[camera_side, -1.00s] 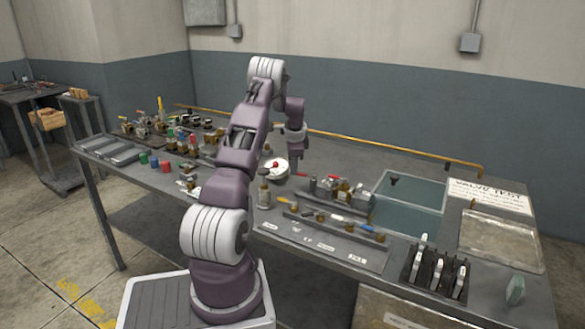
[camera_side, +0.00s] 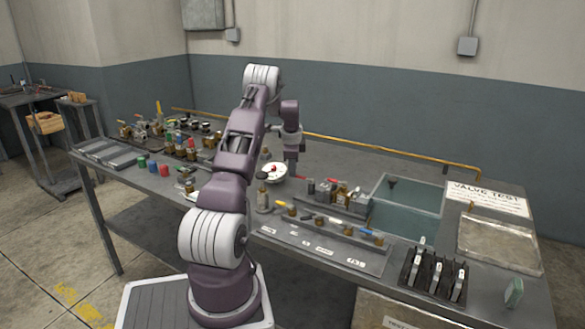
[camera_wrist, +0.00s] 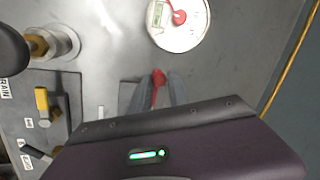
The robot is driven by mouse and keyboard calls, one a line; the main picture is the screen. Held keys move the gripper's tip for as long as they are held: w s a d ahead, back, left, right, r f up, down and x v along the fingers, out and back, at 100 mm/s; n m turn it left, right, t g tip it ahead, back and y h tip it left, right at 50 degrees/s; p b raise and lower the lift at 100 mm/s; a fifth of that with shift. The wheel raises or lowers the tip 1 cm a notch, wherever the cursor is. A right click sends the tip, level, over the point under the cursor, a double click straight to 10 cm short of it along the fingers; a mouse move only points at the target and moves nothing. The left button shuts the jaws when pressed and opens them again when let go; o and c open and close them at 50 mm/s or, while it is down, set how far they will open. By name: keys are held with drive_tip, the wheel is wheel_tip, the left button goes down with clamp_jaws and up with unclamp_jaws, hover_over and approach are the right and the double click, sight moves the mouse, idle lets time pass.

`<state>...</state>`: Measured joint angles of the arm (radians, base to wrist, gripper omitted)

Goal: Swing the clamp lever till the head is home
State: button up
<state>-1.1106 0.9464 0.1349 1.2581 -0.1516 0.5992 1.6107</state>
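A red lever (camera_wrist: 158,84), which I take to be the clamp lever, shows between my gripper's fingers in the wrist view. My gripper (camera_wrist: 158,92) is open, with a grey finger on either side of the red lever and a gap visible between them. In the side view my gripper (camera_side: 291,172) points down at the bench, just right of the white round dial. A red end (camera_side: 300,178) shows beside it there. The clamp's head and the lever's base are hidden, so I cannot tell how the head sits.
The white dial (camera_wrist: 197,36) with a red centre lies close by. A brass fitting (camera_wrist: 40,45) and a yellow-handled valve (camera_wrist: 42,101) stand to the left in the wrist view. In the side view a water tank (camera_side: 420,191) and a labelled valve rack (camera_side: 373,262) stand to the right.

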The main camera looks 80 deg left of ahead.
drive_tip(key=shift+o, duration=1.3)
drive_tip(key=shift+d+f, duration=0.2)
drive_tip(key=w+v, duration=0.1)
drive_tip(key=v, duration=0.6)
drive_tip(key=shift+s+a+r, duration=0.25)
drive_tip(key=shift+s+r, duration=0.05)
drive_tip(key=shift+s, duration=0.2)
drive_tip(key=shift+c, duration=0.4)
